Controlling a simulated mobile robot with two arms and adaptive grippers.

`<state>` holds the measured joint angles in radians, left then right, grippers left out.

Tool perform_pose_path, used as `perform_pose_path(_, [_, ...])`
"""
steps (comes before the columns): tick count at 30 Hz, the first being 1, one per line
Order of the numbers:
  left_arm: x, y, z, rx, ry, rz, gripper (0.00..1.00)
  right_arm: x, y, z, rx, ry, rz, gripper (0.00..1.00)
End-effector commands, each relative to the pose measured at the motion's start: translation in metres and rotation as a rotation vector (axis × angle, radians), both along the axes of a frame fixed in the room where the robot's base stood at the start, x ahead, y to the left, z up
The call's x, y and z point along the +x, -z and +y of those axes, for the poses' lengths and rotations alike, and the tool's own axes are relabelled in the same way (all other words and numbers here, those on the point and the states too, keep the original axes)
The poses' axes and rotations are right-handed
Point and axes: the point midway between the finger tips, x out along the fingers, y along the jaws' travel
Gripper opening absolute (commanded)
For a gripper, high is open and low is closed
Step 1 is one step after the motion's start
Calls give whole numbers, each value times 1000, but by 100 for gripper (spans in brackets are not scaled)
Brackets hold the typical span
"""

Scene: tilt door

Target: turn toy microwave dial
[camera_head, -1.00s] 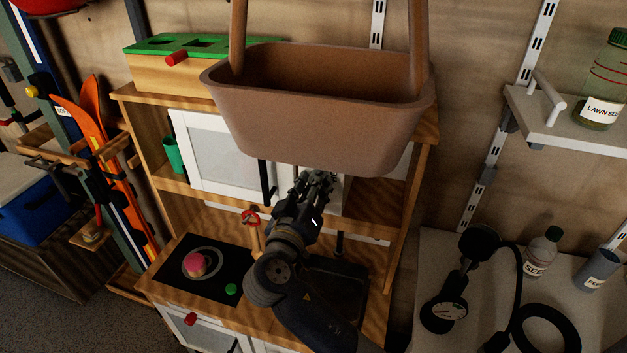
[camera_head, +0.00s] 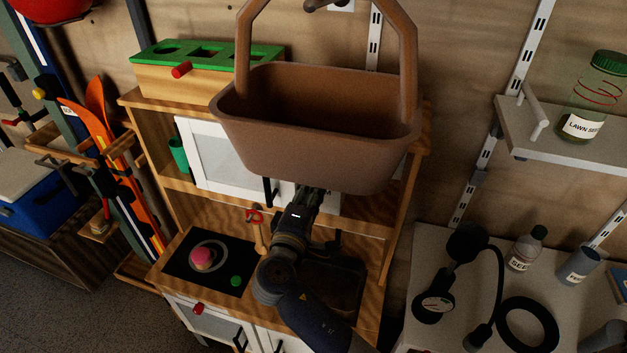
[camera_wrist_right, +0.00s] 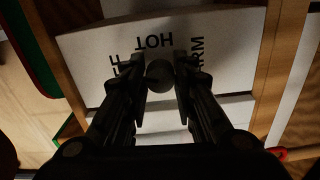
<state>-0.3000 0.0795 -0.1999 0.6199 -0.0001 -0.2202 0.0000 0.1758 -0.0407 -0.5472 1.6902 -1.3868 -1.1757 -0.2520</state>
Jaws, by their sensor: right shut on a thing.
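The toy microwave (camera_head: 207,158), with its white door and dark handle, sits in the wooden play kitchen, partly hidden by a brown basket. The dial is hidden there. My left gripper is not in view.
The brown basket (camera_head: 310,150) hangs close above my right gripper. Below are a black stove top (camera_head: 180,262) with a pink item and a small red-handled object (camera_head: 255,217) near my arm. A green-topped box (camera_head: 185,80) stands on top.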

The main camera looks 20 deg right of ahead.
Motion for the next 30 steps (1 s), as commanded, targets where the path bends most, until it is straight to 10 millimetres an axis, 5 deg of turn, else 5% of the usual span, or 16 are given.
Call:
perform_pose_path(12, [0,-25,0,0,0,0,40,0,-2,1,-220,-3,150,2])
perform_pose_path(30, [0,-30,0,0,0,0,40,0,0,1,-283,-3,191,2])
